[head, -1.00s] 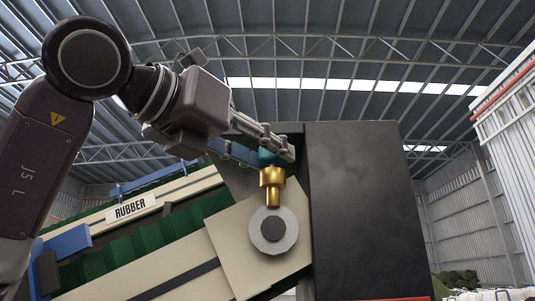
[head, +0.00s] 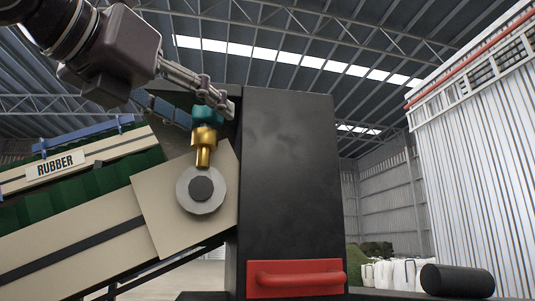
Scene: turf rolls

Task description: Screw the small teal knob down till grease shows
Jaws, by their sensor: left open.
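The small teal knob (head: 207,115) sits upright on top of a brass cup (head: 204,138), whose stem runs down to a round grey bearing (head: 203,190) on a cream plate. My left gripper (head: 222,106) comes in from the upper left with its fingers at the knob, partly covering its top. The fingers are open; whether they touch the knob cannot be told. No grease can be made out around the knob or bearing. My right gripper is not in view.
A tall black housing (head: 290,180) stands just right of the knob, with a red handle (head: 296,278) low on its front. A sloping conveyor with green belt (head: 90,185) and a RUBBER label runs left. A dark roll (head: 457,281) and white bags (head: 400,273) are at right.

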